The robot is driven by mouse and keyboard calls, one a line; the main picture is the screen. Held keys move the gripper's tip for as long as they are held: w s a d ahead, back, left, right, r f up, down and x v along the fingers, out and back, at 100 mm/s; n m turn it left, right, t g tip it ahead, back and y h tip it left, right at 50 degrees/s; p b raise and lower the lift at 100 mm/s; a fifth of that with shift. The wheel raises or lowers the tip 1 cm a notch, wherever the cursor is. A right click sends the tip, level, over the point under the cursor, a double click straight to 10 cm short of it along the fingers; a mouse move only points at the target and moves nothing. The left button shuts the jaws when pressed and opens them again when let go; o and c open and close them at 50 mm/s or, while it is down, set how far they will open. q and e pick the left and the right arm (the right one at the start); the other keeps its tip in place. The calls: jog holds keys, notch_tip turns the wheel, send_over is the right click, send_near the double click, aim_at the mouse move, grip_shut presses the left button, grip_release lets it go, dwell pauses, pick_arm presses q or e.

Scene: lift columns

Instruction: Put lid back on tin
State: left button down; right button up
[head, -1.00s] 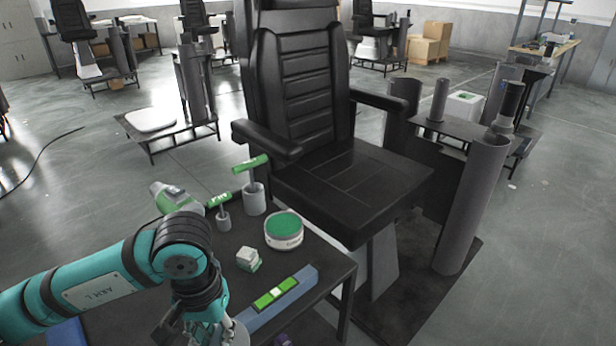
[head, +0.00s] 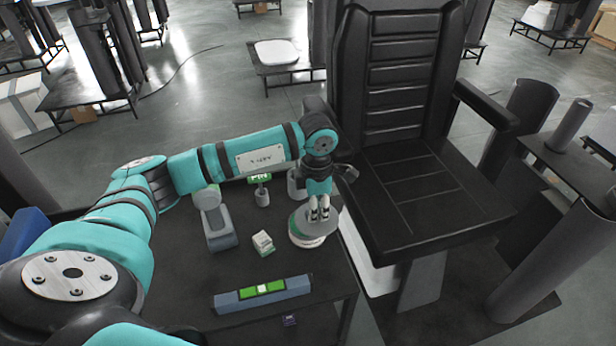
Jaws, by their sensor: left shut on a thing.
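The tin (head: 312,243) is a low, round, pale tin near the right edge of the dark table. A band of green shows at it below the lid. My left gripper (head: 318,216) points down over the tin, shut on a round grey lid (head: 301,222). The lid is over the tin and covers most of its top. I cannot tell whether the lid touches the rim or hangs slightly above it. My right gripper is not in view.
On the table (head: 190,283) stand a small white-and-green box (head: 263,243), a blue level (head: 236,301), a grey-white tool (head: 217,228) and a small grey cup (head: 262,198) with a green-handled item. A black chair (head: 420,195) stands close on the right.

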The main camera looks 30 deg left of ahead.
aim_at(308, 205)
pick_arm(q)
jog(key=a+n, duration=0.1)
jog(key=n, duration=0.1)
jog(key=w+a+n+p, duration=0.1)
jog(key=n, duration=0.1)
jog(key=w+a+n+p, duration=0.1)
jog(key=n, duration=0.1)
jog(key=shift+a+r, duration=0.35)
jog(key=shift+w+a+f+n, duration=0.1)
jog(key=shift+a+f+n, duration=0.1)
jog(key=shift+n, duration=0.4)
jog(key=shift+f+b, duration=0.4)
notch_tip(308, 205, down, 4)
jog(key=b, duration=0.2)
jog(key=shift+b, duration=0.35)
jog(key=shift+f+b, duration=0.4)
jog(key=shift+f, duration=0.3)
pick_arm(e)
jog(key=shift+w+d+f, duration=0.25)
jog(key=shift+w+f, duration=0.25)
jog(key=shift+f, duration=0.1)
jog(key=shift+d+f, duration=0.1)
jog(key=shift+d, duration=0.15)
